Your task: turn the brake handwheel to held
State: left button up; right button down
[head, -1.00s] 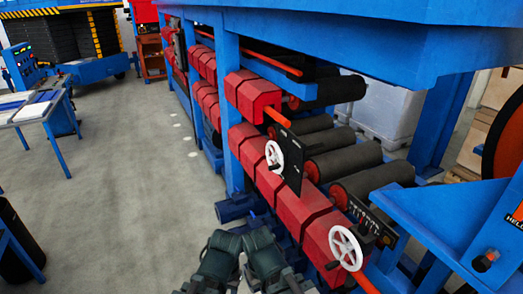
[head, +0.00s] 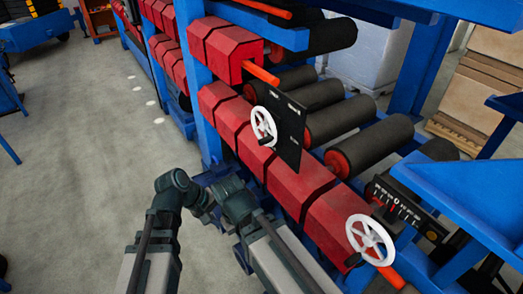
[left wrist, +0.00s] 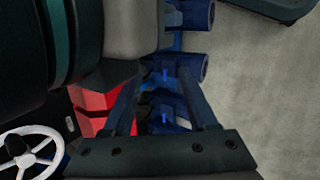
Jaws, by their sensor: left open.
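Two white spoked handwheels show in the head view, and I cannot tell for sure which one is the brake handwheel. One handwheel (head: 264,125) is mounted by an upright black plate (head: 290,130) midway along the red housings. The nearer handwheel (head: 370,240) is at the lower right, with a black scale plate (head: 405,208) behind it. A white handwheel also shows at the lower left of the left wrist view (left wrist: 28,150). My left gripper (left wrist: 160,78) is open and empty in the left wrist view, apart from that wheel. My right gripper cannot be made out.
Red angular housings (head: 290,183) run along the blue frame (head: 197,85) beside dark rollers (head: 372,142). A blue panel (head: 465,185) juts in at the right. The grey floor (head: 95,170) on the left is clear. Blue motors (left wrist: 190,68) sit beyond the left gripper.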

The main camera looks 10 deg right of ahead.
pick_arm(q)
jog(key=w+d+n+t+h+b, duration=0.1)
jog(key=w+d+n+h+b, duration=0.1)
jog(key=w+n+h, duration=0.1)
jog(key=n+t+h+b, duration=0.3)
jog(key=n+t+h, duration=0.35)
jog(key=n, duration=0.65)
send_near(263, 142)
jog(key=shift+g+h, duration=0.55)
jog(key=shift+g, duration=0.3)
jog(key=x, duration=0.3)
jog(key=w+x, duration=0.1)
jog(key=x, duration=0.3)
jog(key=f+x, duration=0.1)
jog(key=x, duration=0.2)
jog(key=shift+w, duration=0.5)
pick_arm(e)
notch_tip(263, 142, down, 6)
jog(key=shift+f, duration=0.15)
pick_arm(q)
grip_shut()
jog(key=shift+a, duration=0.1)
